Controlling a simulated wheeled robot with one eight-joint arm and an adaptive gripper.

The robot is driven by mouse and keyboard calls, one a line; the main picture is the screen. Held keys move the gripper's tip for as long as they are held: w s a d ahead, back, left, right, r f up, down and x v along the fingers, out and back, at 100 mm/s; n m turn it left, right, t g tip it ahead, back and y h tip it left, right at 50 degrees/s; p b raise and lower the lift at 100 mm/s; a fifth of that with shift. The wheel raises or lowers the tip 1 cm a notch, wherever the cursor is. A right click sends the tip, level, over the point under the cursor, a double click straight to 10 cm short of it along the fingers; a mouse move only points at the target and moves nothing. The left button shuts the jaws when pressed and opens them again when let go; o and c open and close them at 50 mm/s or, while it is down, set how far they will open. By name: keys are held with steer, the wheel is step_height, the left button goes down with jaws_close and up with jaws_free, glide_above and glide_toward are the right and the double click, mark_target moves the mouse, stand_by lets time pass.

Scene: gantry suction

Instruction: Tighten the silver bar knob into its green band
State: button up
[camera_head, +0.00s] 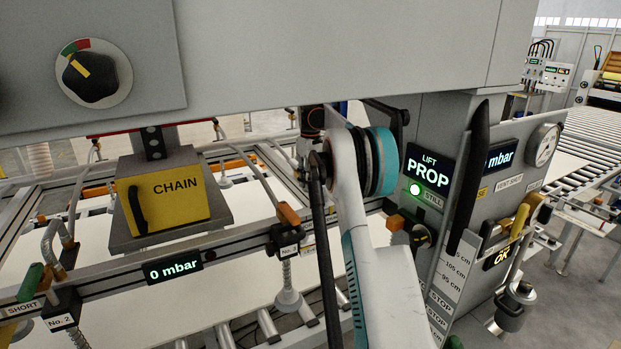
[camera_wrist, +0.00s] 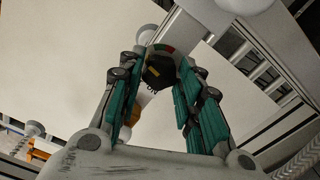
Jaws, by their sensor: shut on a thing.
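A black knob (camera_wrist: 159,74) with a yellowish mark shows in the wrist view, in front of a small dial with a red and green band (camera_wrist: 166,49). Where the knob's mark points against the band is too small to tell. In the head view my arm hides this place, and my gripper cannot be made out there.
A large dial knob (camera_head: 91,76) with a yellow bar and a red and green band sits on the grey housing at upper left. A yellow CHAIN box (camera_head: 168,200) hangs below. The LIFT PROP display (camera_head: 429,172) and a dark lever (camera_head: 470,180) stand right of my arm.

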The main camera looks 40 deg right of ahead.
steer(key=shift+m, duration=0.4)
steer(key=o, duration=1.1)
steer(key=shift+c, duration=0.2)
step_height(320, 180, up, 12)
